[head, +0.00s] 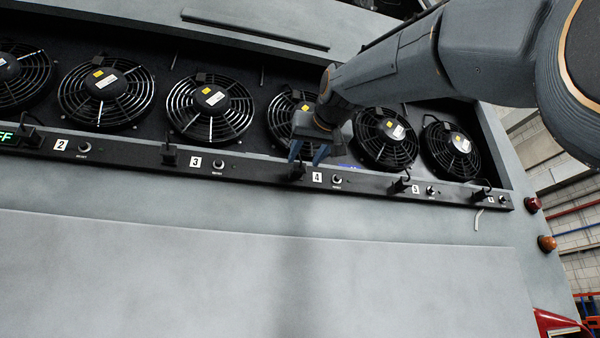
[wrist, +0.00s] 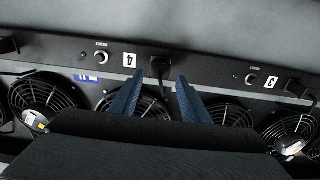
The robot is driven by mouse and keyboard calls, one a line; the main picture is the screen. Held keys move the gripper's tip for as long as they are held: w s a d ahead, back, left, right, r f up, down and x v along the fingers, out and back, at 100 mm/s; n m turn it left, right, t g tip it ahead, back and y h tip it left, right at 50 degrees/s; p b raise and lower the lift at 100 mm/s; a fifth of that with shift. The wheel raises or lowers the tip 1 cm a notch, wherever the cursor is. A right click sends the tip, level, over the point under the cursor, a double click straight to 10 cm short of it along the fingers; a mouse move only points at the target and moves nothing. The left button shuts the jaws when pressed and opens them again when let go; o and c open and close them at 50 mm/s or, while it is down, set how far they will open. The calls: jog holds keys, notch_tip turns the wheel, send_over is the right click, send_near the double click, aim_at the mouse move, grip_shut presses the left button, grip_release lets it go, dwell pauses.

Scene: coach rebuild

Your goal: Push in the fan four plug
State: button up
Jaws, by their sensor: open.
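The fan four plug (head: 297,171) is a black plug on the black rail, just left of the white "4" label (head: 317,177). In the wrist view the plug (wrist: 160,63) is at the rail, with its dark cable running down between my fingers. My gripper (head: 308,152) is open, with its two blue fingers either side of the plug's line. In the wrist view the fingertips of my gripper (wrist: 160,78) stand just short of the plug body, apart from each other. I cannot tell whether the plug is fully seated. Fan four (head: 285,115) is partly hidden behind my gripper.
The rail (head: 250,172) carries other plugs, such as the fan three plug (head: 169,155) and fan five plug (head: 402,184), each near a reset knob (head: 337,180). Several caged fans stand behind it. A broad grey panel (head: 230,270) lies below, clear of objects.

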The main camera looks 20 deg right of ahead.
jog(key=shift+s+b, duration=0.3)
jog(key=shift+s, duration=0.9)
